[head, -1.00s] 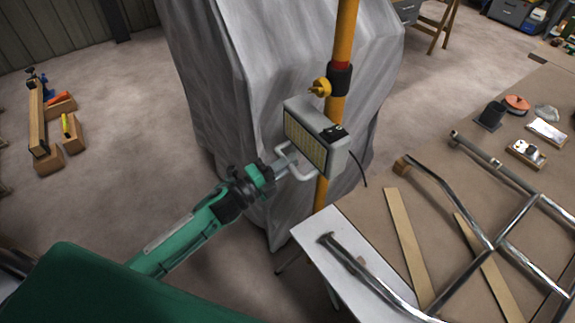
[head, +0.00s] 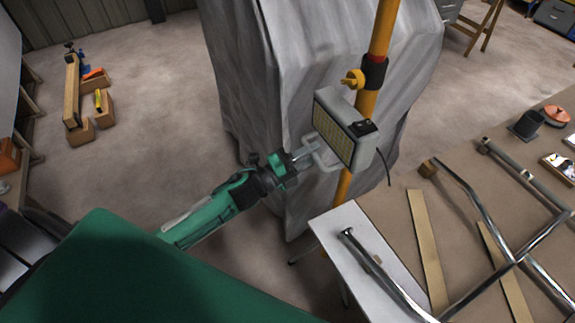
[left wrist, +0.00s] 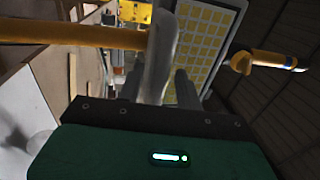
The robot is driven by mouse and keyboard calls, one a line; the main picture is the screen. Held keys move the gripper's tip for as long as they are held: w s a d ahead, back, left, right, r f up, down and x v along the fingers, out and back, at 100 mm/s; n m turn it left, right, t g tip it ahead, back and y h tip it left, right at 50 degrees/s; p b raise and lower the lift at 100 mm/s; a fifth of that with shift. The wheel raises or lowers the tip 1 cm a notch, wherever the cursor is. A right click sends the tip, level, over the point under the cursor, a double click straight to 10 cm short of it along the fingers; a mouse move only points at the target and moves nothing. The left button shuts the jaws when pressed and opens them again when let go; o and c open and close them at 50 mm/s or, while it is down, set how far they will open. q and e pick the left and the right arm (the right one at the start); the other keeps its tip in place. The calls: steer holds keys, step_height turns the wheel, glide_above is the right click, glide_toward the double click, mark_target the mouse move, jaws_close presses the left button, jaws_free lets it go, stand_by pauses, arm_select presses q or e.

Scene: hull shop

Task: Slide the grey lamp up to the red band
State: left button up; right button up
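The grey lamp (head: 358,145), with a yellow-celled face, hangs on a yellow pole (head: 388,25). The red band (head: 377,57) shows as a thin strip just above the collar. My left gripper (head: 305,154) is at the lamp's pale loop handle (head: 326,163). In the left wrist view the handle (left wrist: 158,55) runs between its two fingers (left wrist: 157,88), which look closed on it. The lamp's face (left wrist: 205,40) is just beyond. My right gripper is out of view.
A grey-draped bulk (head: 275,75) stands close behind the pole. A bench (head: 398,205) at the right holds metal tubing (head: 480,205), wood strips (head: 425,235) and a white sheet (head: 345,222). Wooden blocks (head: 98,108) lie on the floor at the left, with open floor around.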

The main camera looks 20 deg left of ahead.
arm_select(q)
steer(key=b+v, duration=0.4)
steer(key=v, duration=0.9)
steer(key=w+a+f+n+y, duration=0.1)
steer(key=a+f+n+y, duration=0.3)
steer(key=f, duration=0.6)
steer(key=w+a+f+n+y, duration=0.1)
steer(key=a+f+n+y, duration=0.3)
steer(key=f, duration=0.5)
steer(key=s+a+f+n+g+y, duration=0.1)
steer(key=s+f+n+g+y, duration=0.15)
steer(key=f, duration=0.65)
steer(key=s+a+f+n+g+y, duration=0.1)
steer(key=s+f+n, duration=0.25)
steer(key=f, duration=0.55)
steer(key=s+d+f+n+g, duration=0.1)
steer(key=s+f+n+g, duration=0.4)
steer(key=s+f, duration=0.85)
steer(key=s+d+f+n+g, duration=0.2)
steer(key=s+f, duration=0.4)
steer(key=s, duration=0.4)
steer(key=s+d+f+n+g, duration=0.2)
steer(key=s+d+f+g, duration=0.2)
steer(key=s+f, duration=0.3)
steer(key=s+d+y, duration=0.1)
steer(key=s, duration=0.2)
steer(key=shift+s+d, duration=0.4)
